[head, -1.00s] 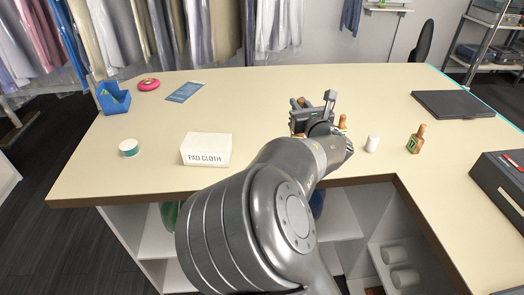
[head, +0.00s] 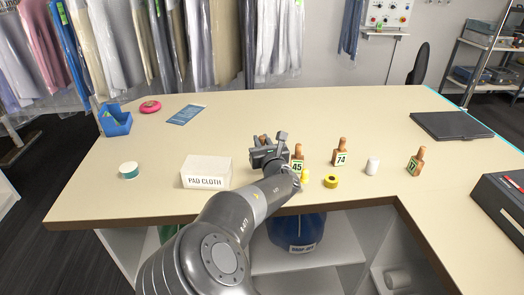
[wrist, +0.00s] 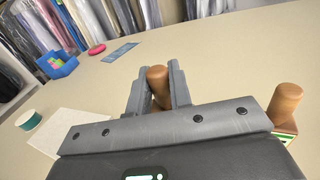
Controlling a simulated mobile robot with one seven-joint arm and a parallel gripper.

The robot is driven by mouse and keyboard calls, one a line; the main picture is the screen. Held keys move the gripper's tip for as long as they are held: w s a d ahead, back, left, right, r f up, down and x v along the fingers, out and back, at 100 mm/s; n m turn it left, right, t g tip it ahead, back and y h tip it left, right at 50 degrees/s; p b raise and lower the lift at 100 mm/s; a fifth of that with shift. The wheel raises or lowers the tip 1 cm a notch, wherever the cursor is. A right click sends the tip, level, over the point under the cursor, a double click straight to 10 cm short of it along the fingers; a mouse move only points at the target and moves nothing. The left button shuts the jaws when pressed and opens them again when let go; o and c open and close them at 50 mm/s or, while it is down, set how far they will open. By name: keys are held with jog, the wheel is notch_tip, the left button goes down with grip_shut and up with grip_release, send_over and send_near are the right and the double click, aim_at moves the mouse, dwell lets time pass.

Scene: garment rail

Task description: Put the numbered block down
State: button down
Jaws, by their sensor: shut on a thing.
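My gripper (head: 266,146) is over the front middle of the table. In the wrist view my gripper (wrist: 158,88) is shut on a wooden-handled block (wrist: 157,82), its rounded brown top between the two fingers. The held block's number and base are hidden, and I cannot tell whether it touches the table. Block 45 (head: 297,164) stands just right of the gripper in the head view; a wooden handle with a green-edged label (wrist: 284,106) shows at right in the wrist view. Block 74 (head: 341,154) and another numbered block (head: 416,163), its number partly unclear, stand farther right.
A pad cloth box (head: 206,172) lies left of the gripper, with a tape roll (head: 129,170) beyond it. A yellow roll (head: 331,181) and a white cylinder (head: 373,166) are at right. A black laptop (head: 452,125) lies far right. The table behind the gripper is clear.

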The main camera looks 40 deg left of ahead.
jog(key=shift+f, duration=1.7)
jog(key=shift+f, duration=0.1)
jog(key=shift+f, duration=0.15)
jog(key=c, duration=1.3)
grip_release()
jog(key=shift+d, duration=0.1)
jog(key=shift+o, duration=0.2)
jog(key=v, duration=1)
jog(key=shift+s+d+f, duration=0.1)
jog(key=shift+s+f, duration=0.2)
jog(key=shift+s, duration=0.15)
